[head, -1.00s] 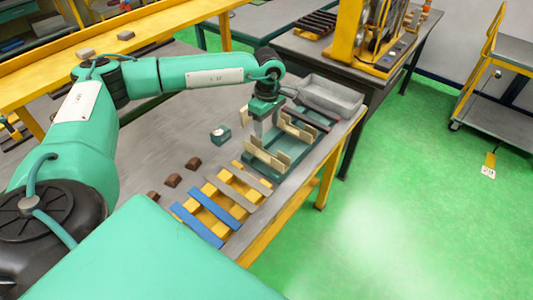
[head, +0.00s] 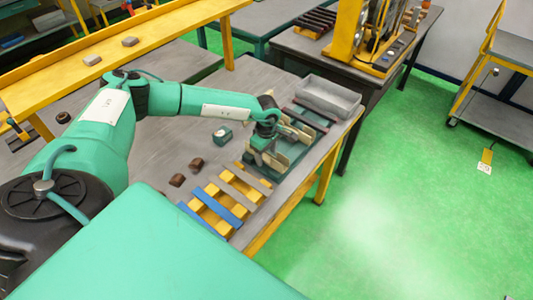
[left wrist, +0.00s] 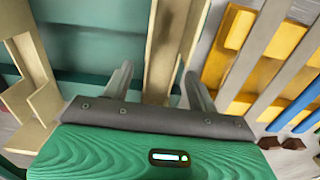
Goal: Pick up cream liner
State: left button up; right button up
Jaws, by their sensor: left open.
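Cream liners stand in a green tray (head: 288,152) on the grey table. One cream liner (head: 277,163) is at the tray's near end, partly hidden by my left gripper (head: 262,152). Another cream liner (head: 300,133) stands farther back. In the left wrist view, my left gripper (left wrist: 161,86) is open, with one finger on each side of a channel-shaped cream liner (left wrist: 167,55). I cannot tell whether the fingers touch it. A second cream liner (left wrist: 32,80) shows at the left of that view. My right gripper is not in view.
A yellow rack (head: 232,190) with blue and grey bars lies just nearer than the tray. A grey bin (head: 328,97) stands behind the tray.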

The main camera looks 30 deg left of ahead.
pick_arm(q)
jog(key=c, duration=0.9)
jog(key=shift+o, duration=0.2)
